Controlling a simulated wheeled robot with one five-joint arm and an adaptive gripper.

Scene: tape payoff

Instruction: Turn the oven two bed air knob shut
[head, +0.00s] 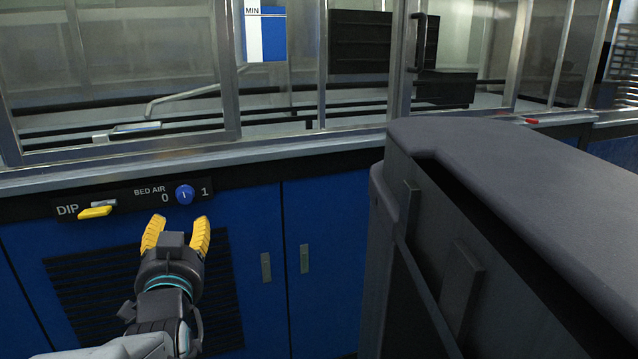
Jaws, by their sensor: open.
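The bed air knob (185,194) is a small round blue knob on a dark label strip (130,201) on the blue cabinet front. It sits between the marks 0 and 1, under the words BED AIR. A short pale line shows on its face and looks close to upright. The strip shows no oven number that I can read. My gripper (176,226) is open, its two yellow fingers apart and pointing up at the strip, just below the knob. Nothing shows between the fingers. I cannot tell whether the fingertips touch the panel.
A yellow lever (96,212) marked DIP sits left of the knob. Below are a black vent grille (75,290) and blue doors with handles (304,258). A steel ledge and glazed frame run above. A large grey housing (510,190) fills the right side.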

